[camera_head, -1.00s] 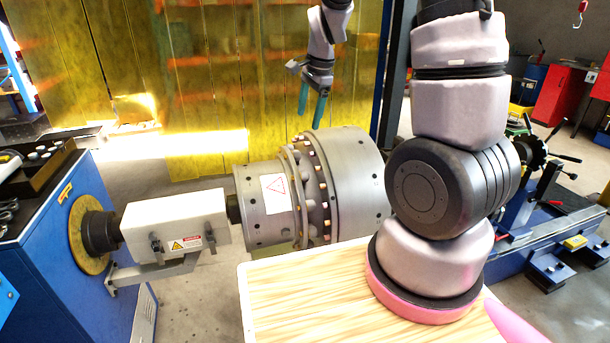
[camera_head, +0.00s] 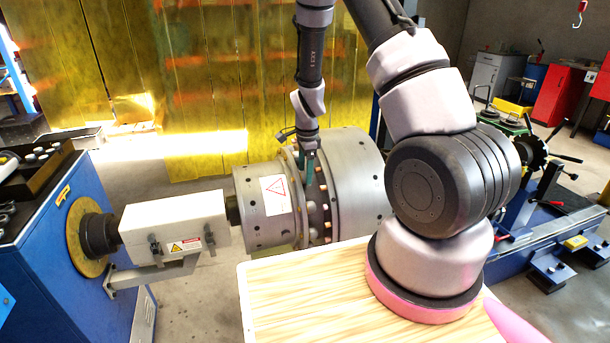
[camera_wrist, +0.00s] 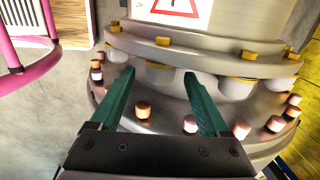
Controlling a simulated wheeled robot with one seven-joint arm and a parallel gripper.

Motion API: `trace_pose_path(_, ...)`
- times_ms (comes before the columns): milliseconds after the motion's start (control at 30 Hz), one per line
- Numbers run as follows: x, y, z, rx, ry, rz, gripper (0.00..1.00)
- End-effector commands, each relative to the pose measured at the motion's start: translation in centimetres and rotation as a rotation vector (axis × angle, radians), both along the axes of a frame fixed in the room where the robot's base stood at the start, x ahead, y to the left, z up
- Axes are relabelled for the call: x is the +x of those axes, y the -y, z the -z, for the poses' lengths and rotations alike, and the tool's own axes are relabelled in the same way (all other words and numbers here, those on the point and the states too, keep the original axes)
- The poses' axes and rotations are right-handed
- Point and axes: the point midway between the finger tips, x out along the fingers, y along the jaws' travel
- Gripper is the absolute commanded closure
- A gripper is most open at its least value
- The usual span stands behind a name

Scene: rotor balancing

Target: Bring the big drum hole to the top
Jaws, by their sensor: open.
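The metal rotor drum (camera_head: 357,185) lies horizontally, with a narrower left section (camera_head: 262,225) bearing a white label with a red triangle. Between the sections runs a flange ringed with bolts. My gripper (camera_head: 311,170) is at the upper side of this bolted flange, pointing down. In the wrist view, the green fingers of my gripper (camera_wrist: 165,100) are spread apart over the flange, with a copper-coloured bolt (camera_wrist: 143,110) between them. I cannot tell whether the fingers touch the drum. Small dark holes show on the left section; I cannot pick out the big hole.
A blue machine (camera_head: 55,250) with a white box-shaped coupling (camera_head: 175,222) stands left of the drum. A wooden board (camera_head: 300,300) is in front. A yellow translucent curtain (camera_head: 220,80) hangs behind. Blue rails (camera_head: 545,235) are at the right.

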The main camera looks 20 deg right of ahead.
Motion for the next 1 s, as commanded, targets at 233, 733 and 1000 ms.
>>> trace_pose_path(233,0.2,0.0,1.8,0.000,0.001,-0.001,0.21)
trace_pose_path(733,0.2,0.0,1.8,0.000,0.001,-0.001,1.00)
trace_pose_path(1000,0.2,0.0,1.8,0.000,0.001,-0.001,1.00)
